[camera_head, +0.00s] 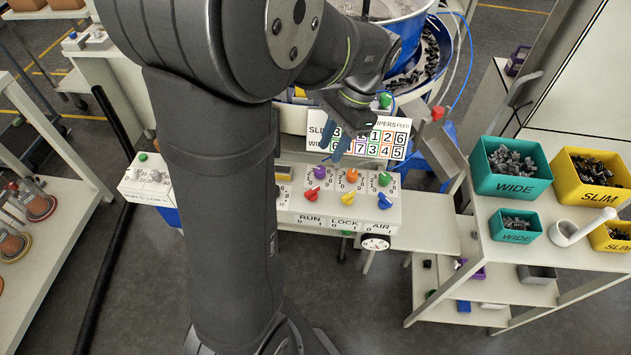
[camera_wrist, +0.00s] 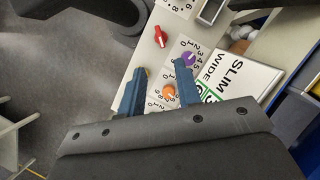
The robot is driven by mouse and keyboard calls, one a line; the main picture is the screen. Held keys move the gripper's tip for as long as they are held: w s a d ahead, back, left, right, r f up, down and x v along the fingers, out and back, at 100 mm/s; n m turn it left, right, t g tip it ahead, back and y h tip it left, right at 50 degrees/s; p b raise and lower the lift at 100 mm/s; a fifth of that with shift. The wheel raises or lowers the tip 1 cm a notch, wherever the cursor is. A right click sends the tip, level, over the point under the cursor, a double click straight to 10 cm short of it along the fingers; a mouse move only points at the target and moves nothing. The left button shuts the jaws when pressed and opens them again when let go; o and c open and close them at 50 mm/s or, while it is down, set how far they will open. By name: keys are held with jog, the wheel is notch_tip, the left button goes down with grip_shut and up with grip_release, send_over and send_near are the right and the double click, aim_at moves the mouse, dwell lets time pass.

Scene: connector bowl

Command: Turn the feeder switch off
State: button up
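The white control panel (camera_head: 345,215) carries purple (camera_head: 319,172), orange (camera_head: 350,175) and green (camera_head: 385,179) dials. Below them are a red lever knob (camera_head: 312,194) over RUN, a yellow one (camera_head: 348,197) over LOCK and a blue one (camera_head: 384,201) over AIR. I cannot tell which is the feeder switch. My gripper (camera_head: 338,150) hangs over the panel's back, before the sign. In the wrist view my gripper (camera_wrist: 160,68) is open and empty. The red knob (camera_wrist: 161,36) and purple dial (camera_wrist: 188,58) lie beyond its fingertips; the orange dial (camera_wrist: 168,91) shows between the fingers.
A SLIM/WIDE number sign (camera_head: 365,135) stands behind the dials, close to the gripper. A round gauge (camera_head: 375,243) is on the panel's front. The blue feeder bowl (camera_head: 405,50) is behind. Teal (camera_head: 512,185) and yellow (camera_head: 590,190) bins stand on the right shelf.

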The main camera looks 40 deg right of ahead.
aim_at(313, 189)
jog(key=x, duration=1.1)
jog(key=shift+f, duration=0.25)
